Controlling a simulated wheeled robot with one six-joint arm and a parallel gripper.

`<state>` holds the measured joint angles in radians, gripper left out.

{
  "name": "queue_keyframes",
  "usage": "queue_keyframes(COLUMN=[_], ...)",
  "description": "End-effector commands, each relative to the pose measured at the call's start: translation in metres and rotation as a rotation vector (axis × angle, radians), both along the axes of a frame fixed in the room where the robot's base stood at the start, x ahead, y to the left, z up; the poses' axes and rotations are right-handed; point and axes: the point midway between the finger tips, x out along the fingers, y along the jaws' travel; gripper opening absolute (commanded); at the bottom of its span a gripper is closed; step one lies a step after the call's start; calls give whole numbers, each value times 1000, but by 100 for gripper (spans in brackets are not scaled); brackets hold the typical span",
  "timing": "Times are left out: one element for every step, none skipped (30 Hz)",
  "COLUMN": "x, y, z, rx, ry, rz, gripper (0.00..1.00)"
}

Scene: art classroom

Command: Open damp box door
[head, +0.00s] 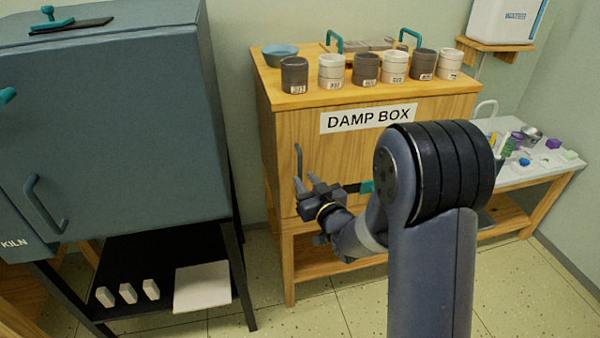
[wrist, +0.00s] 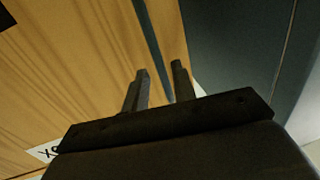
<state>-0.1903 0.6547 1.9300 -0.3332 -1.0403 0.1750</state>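The damp box (head: 345,150) is a wooden cabinet with a white "DAMP BOX" sign (head: 368,118) on its front. Its door looks shut. A slim grey-blue upright handle (head: 298,160) is near the front's left edge. My gripper (head: 311,182) is at the handle's lower part in the head view. In the wrist view, the handle bar (wrist: 150,38) runs between the two fingertips (wrist: 160,68), with a gap on each side. The gripper looks open around or just before the bar; contact cannot be told. My arm hides the front's lower right. A teal piece (head: 366,187) shows beside my wrist.
The blue-grey kiln (head: 110,120) stands close on the left, above a dark shelf. Several pots (head: 331,70) and a blue bowl (head: 280,54) sit on the cabinet's top. A cluttered side table (head: 545,165) is at the right. Some speckled floor (head: 330,310) is clear in front.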

Motion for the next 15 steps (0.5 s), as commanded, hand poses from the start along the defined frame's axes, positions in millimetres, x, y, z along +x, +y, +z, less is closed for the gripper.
queue_keyframes(x=[7,11,16,19,22,25,27,29,31,32,33,33,34,34,34], y=[5,7,9,10,12,13,14,15,16,17,17,17,18,18,18], z=[0,0,0,0,0,-1,0,0,0,0,0,0,0,0,0], rx=[0,0,0,0,0,-1,0,0,0,0,0,0,0,0,0], ry=[0,1,0,0,1,2,1,0,0,1,1,1,1,2,2], rz=[1,2,1,1,1,1,1,0,0,0,0,0,0,0,0], gripper=[26,26,26,26,26,26,26,26,26,26,26,26,26,26,26])
